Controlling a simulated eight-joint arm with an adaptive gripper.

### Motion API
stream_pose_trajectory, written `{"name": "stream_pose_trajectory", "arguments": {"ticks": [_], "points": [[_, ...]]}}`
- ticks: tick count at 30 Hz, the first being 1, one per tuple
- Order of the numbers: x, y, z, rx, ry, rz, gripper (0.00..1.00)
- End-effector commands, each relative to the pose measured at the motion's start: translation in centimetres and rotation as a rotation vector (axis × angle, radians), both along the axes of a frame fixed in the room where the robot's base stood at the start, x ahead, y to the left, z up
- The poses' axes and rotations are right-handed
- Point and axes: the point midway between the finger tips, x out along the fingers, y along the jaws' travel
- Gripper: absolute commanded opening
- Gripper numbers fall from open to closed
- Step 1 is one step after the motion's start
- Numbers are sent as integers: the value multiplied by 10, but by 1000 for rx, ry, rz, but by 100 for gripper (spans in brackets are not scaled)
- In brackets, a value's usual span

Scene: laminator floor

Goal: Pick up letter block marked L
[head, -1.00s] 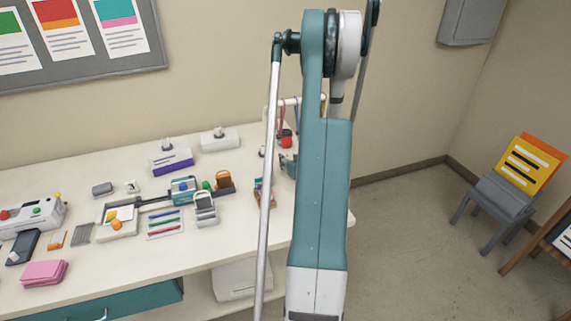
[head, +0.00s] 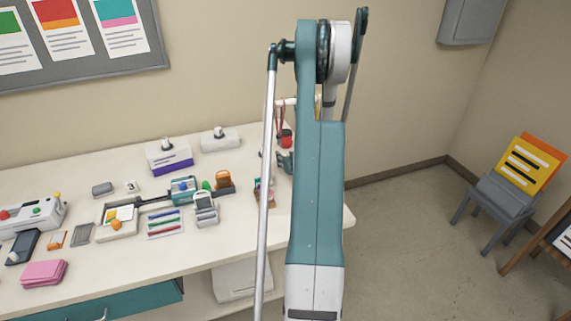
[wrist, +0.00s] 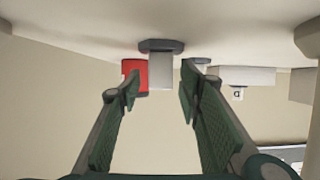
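A small white cube with a dark mark (head: 131,187) stands on the table left of centre in the head view; its letter is too small to read. In the wrist view, a small white block with a dark character (wrist: 238,94) shows right of my fingers; I cannot tell if it is the same cube or if the character is L. My gripper (wrist: 160,92) is open, its two green-padded fingers apart with nothing held. A grey block (wrist: 162,73) and a red thing (wrist: 134,76) appear beyond the fingertips. In the head view my arm hides most of the gripper.
A red item (head: 286,140) is by my arm. The wrist view appears upside down.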

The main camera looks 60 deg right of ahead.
Motion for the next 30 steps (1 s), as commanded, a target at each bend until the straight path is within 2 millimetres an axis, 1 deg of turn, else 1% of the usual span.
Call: {"name": "stream_pose_trajectory", "arguments": {"ticks": [14, 22, 30], "points": [[0, 0, 0, 0, 0, 0, 35], [0, 0, 0, 0, 0, 0, 1], [0, 0, 0, 0, 0, 0, 0]]}}
